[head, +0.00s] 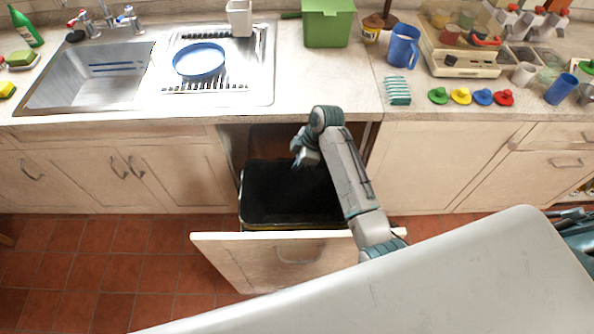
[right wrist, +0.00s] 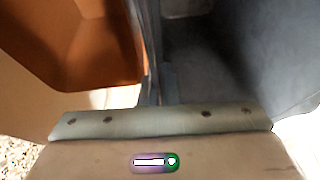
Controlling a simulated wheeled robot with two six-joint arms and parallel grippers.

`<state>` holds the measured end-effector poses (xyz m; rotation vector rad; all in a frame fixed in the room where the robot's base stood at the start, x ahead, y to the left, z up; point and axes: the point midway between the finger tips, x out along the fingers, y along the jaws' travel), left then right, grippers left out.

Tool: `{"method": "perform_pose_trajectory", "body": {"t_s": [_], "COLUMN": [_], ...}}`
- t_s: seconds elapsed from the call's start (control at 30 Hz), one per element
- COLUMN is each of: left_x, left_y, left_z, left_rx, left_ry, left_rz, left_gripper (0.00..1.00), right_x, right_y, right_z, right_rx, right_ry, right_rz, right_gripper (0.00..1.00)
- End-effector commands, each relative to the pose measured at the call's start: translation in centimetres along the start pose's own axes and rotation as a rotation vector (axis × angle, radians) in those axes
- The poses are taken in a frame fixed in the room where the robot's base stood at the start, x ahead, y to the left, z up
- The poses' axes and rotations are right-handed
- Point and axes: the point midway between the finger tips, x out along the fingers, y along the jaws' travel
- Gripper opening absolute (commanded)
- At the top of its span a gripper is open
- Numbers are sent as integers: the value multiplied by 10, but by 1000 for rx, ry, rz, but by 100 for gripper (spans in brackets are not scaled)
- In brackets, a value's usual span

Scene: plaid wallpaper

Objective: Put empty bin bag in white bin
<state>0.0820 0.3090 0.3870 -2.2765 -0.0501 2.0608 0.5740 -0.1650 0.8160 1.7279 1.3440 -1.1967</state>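A black bin bag (head: 290,193) lines a bin in the pulled-out cupboard drawer (head: 240,258) below the counter. Its dark opening faces up, and I see no rubbish in it. The bin's own walls are mostly hidden, so I cannot tell its colour. My right gripper (head: 302,158) is over the back part of the bag's opening. Its fingers are small and dark here, and I cannot tell whether they touch the bag or hold it. In the right wrist view dark grey material (right wrist: 215,75) fills the upper right. My left gripper is not in view.
The drawer front stands out over the red tiled floor (head: 150,270). Above are a sink (head: 75,85), a blue round dish (head: 199,60), a small white container (head: 239,18), a green box (head: 327,24) and a blue jug (head: 402,46). Closed cupboards flank the opening.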

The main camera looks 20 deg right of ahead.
Motion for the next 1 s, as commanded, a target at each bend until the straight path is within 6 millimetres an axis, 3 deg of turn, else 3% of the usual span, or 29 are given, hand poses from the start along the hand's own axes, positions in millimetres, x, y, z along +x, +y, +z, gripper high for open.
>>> {"method": "perform_pose_trajectory", "body": {"t_s": [0.2, 0.97, 1.0], "left_x": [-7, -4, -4], "left_y": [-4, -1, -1], "left_z": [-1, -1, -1], "left_rx": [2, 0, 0], "left_ry": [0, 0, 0], "left_rz": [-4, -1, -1], "left_gripper": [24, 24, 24], "right_x": [23, 36, 36], "right_y": [0, 1, 1], "right_z": [10, 15, 15], "right_rx": [1, 1, 1], "right_ry": [-1, -1, -1], "right_rz": [-3, -1, -1], "right_gripper": [0, 0, 8]}}
